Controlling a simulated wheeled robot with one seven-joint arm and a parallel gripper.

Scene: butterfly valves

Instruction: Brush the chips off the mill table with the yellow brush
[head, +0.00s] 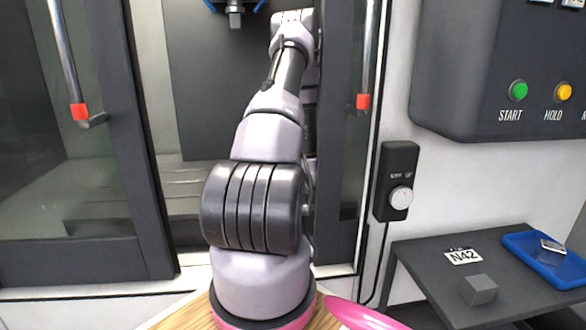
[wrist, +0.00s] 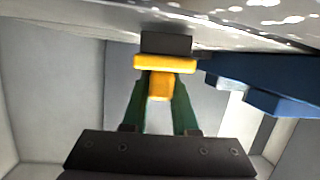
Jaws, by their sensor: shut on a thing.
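In the wrist view my gripper (wrist: 160,82) has green fingers shut on the yellow brush (wrist: 160,84). The brush's yellow crosspiece lies across the fingertips, and its dark bristle block (wrist: 166,43) points up the picture to the grey mill table (wrist: 95,17). The bristles look at or very near the table's edge; I cannot tell whether they touch. Pale chips (wrist: 283,20) are scattered on the surface at the upper right. In the head view my arm reaches into the mill's opening, and the gripper, brush and chips are hidden.
A blue block-shaped fixture (wrist: 265,82) is close to the right of the brush. The mill's spindle (head: 235,18) hangs at the top of the opening. Door frames with red-tipped handles (head: 79,111) flank my arm. A side table (head: 425,270) holds a blue tray (head: 548,268) and a grey cube (head: 478,289).

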